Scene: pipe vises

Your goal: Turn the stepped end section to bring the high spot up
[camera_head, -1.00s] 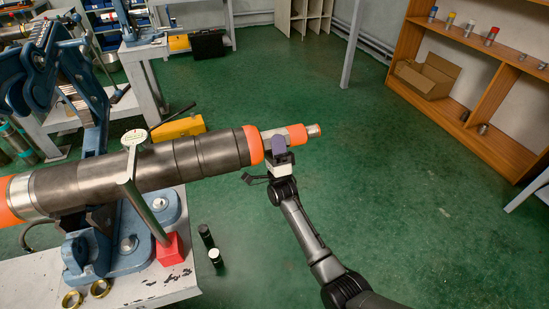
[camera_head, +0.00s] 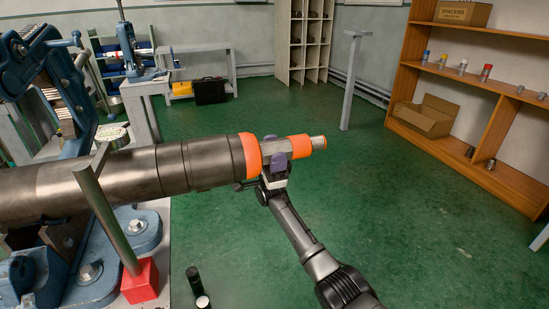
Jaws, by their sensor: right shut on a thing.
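A long dark pipe (camera_head: 150,172) lies across the blue pipe vise (camera_head: 62,245) at the left. Its stepped end section (camera_head: 273,148) points right, with an orange band (camera_head: 250,156), a bare metal step, a second orange band (camera_head: 300,146) and a metal tip (camera_head: 319,143). My right gripper (camera_head: 276,163) comes from below and is shut on the stepped end section between the two orange bands, its purple finger pads against it. A dial gauge (camera_head: 112,133) on a post with a red base (camera_head: 140,281) stands at the pipe; its reading is too small to tell. My left gripper is out of view.
Wooden shelves (camera_head: 470,85) with a cardboard box (camera_head: 424,117) stand at the right. The green floor (camera_head: 400,210) between is clear.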

